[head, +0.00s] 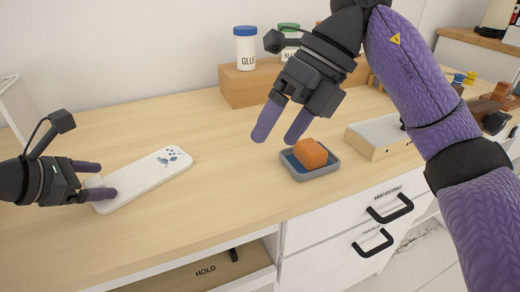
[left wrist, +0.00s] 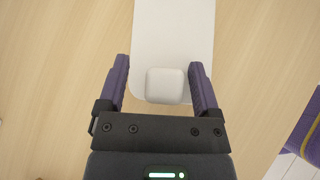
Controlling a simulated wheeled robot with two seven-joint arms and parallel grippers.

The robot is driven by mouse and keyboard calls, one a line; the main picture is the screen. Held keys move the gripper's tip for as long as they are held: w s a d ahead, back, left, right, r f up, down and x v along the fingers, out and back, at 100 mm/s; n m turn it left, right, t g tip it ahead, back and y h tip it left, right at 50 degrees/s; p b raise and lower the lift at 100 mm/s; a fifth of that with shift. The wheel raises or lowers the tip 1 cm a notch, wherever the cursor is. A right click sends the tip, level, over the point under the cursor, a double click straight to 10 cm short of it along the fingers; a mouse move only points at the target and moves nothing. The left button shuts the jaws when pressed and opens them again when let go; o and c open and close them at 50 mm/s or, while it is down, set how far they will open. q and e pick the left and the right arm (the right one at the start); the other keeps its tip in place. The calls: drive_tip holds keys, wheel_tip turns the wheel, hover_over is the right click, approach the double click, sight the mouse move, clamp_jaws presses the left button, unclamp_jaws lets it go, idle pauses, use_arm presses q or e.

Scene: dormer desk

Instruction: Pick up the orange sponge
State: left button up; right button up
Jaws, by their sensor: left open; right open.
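The orange sponge (head: 311,153) sits in a small grey tray (head: 312,175) with a blue inside, near the desk's front edge. My right gripper (head: 277,122) is open and empty, above and to the left of the sponge, its fingers pointing down. It looks apart from the sponge. My left gripper (head: 100,180) is open at the left of the desk, around the near end of a white board (head: 145,180). In the left wrist view, a white rounded block (left wrist: 165,85) on the board lies between the open fingers (left wrist: 160,80).
A wooden riser (head: 240,87) at the back holds a glue jar (head: 245,50) and a green-lidded jar (head: 288,30). A pale box (head: 380,137) stands right of the tray. Drawers (head: 345,215) are below the front edge. The middle of the desk (head: 215,150) is clear.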

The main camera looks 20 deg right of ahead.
sight(314, 149)
drive_tip(key=w+d+m+t+h, duration=0.35)
drive_tip(key=d+h, duration=0.25)
drive_tip(key=d, duration=0.4)
drive_tip(key=x, duration=0.8)
drive_tip(key=d+x, duration=0.1)
drive_tip(key=x, duration=0.3)
drive_tip(key=shift+s+f, duration=0.3)
drive_tip(key=shift+f, duration=0.05)
clamp_jaws()
wheel_tip(314, 149, up, 10)
drive_tip(key=shift+r, duration=0.1)
drive_tip(key=shift+c, duration=2.3)
unclamp_jaws()
drive_tip(key=c, duration=0.4)
